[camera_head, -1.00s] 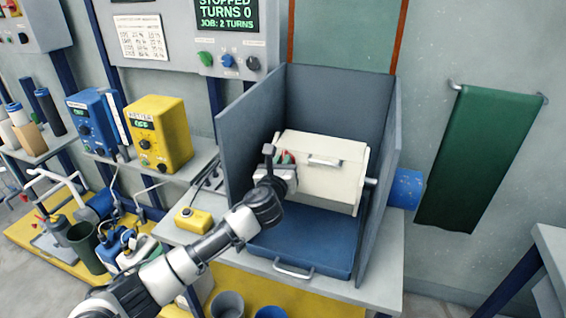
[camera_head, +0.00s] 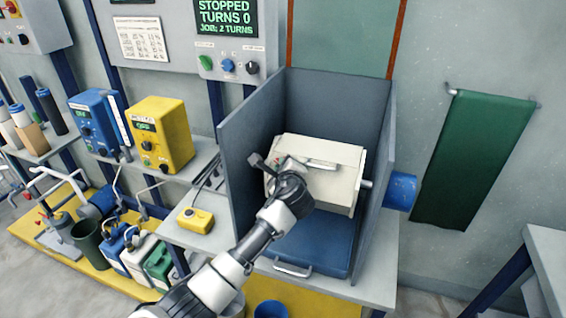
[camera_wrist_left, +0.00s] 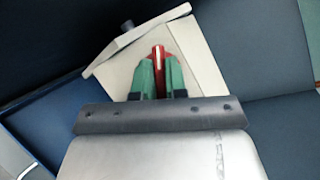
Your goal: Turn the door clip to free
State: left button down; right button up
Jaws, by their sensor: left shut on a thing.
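The cream box (camera_head: 335,187) with a handle bar hangs on a shaft inside the grey-walled booth. The red door clip (camera_wrist_left: 157,54), with a pale stripe, is on the box's cream face in the left wrist view. My left gripper (camera_wrist_left: 159,78) has its green fingers on either side of the clip and is shut on it. In the head view my left wrist (camera_head: 290,192) covers most of the box's left front, and the fingers are largely hidden. The clip's exact angle is hard to tell. My right gripper is not in view.
Grey walls (camera_head: 247,170) stand close around the box. A blue tray (camera_head: 325,246) with a handle lies below it. A yellow device (camera_head: 195,220) sits on the bench to the left. A green cloth (camera_head: 472,160) hangs on the right wall.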

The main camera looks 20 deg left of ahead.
pick_arm(q)
jog(key=n+g+p, duration=0.1)
jog(key=n, duration=0.1)
jog(key=n+g+p, duration=0.1)
jog(key=n, duration=0.2)
jog(key=shift+g+p, duration=0.3)
jog(key=shift+p, duration=0.05)
jog(key=shift+n, duration=0.3)
jog(key=c, duration=1.2)
grip_release()
jog(key=shift+o, duration=0.2)
jog(key=shift+d+r, duration=0.1)
jog(key=b+v, duration=0.1)
jog(key=v, duration=0.9)
jog(key=shift+s+d, duration=0.2)
jog(key=shift+s, duration=0.1)
jog(key=shift+r, duration=0.1)
